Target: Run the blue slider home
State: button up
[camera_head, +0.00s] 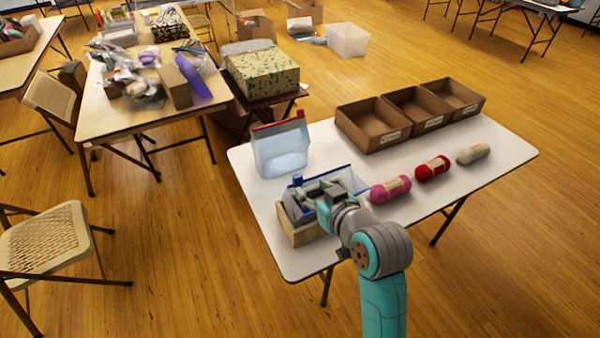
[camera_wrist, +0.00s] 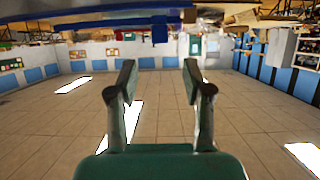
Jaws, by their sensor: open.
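The blue slider (camera_head: 297,180) sits near the left end of the blue-edged zip on a clear bag (camera_head: 343,181). The bag stands in a light brown box (camera_head: 305,236) at the table's front left. My gripper (camera_head: 303,197) is at the bag's near side, close to the slider, and hides part of the bag and zip. In the wrist view my gripper (camera_wrist: 160,75) is open, with nothing between its fingers. A blue strip (camera_wrist: 90,25) crosses the top of that view, with a small blue piece (camera_wrist: 160,34), apparently the slider, beyond the fingertips.
A clear bag with a red slider (camera_head: 282,150) stands behind on the white table (camera_head: 480,185). Pink yarn (camera_head: 390,190), red yarn (camera_head: 433,168) and beige yarn (camera_head: 473,154) lie to the right. Three labelled open boxes (camera_head: 373,125) line the back.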

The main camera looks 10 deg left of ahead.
aim_at(300, 177)
jog(key=x, duration=0.9)
jog(key=shift+w+a, duration=0.1)
jog(key=shift+w, duration=0.1)
grip_shut()
